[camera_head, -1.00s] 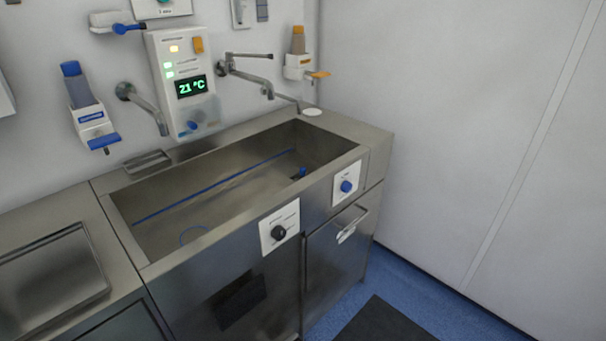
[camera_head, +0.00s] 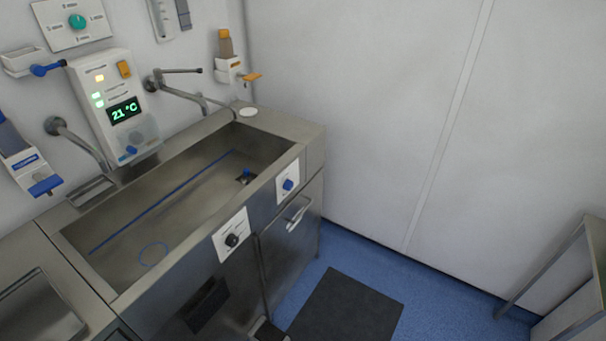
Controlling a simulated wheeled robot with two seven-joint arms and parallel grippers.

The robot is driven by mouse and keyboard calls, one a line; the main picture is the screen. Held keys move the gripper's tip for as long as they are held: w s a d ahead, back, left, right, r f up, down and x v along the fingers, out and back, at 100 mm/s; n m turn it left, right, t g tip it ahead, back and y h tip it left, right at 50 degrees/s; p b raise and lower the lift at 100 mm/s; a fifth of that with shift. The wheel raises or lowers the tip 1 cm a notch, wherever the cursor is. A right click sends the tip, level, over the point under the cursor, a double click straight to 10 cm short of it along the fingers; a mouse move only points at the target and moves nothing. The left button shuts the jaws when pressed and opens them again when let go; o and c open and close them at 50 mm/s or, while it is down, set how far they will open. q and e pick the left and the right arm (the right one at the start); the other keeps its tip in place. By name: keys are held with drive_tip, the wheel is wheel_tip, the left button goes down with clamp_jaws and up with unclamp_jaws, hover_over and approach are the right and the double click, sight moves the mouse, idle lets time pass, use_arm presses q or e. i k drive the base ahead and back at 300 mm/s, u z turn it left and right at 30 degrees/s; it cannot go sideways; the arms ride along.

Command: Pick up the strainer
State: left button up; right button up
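A small dark fitting with a blue knob (camera_head: 245,177) sits on the sink floor near its right end. It may be the strainer, but it is too small to be sure. The long steel sink (camera_head: 150,262) around it also holds a thin blue ring (camera_head: 154,254) on its floor and a blue line along its length. Neither of my grippers can be made out.
Two wall taps (camera_head: 178,90) reach over the sink's back edge. A temperature panel (camera_head: 112,108) and dispensers hang on the wall. A dark mat (camera_head: 345,308) lies on the blue floor. A metal-framed piece of furniture (camera_head: 540,268) stands at the right.

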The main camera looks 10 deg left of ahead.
sight(245, 179)
drive_tip(key=z, duration=1.15)
drive_tip(key=i, duration=2.45)
drive_tip(key=u, duration=4.3)
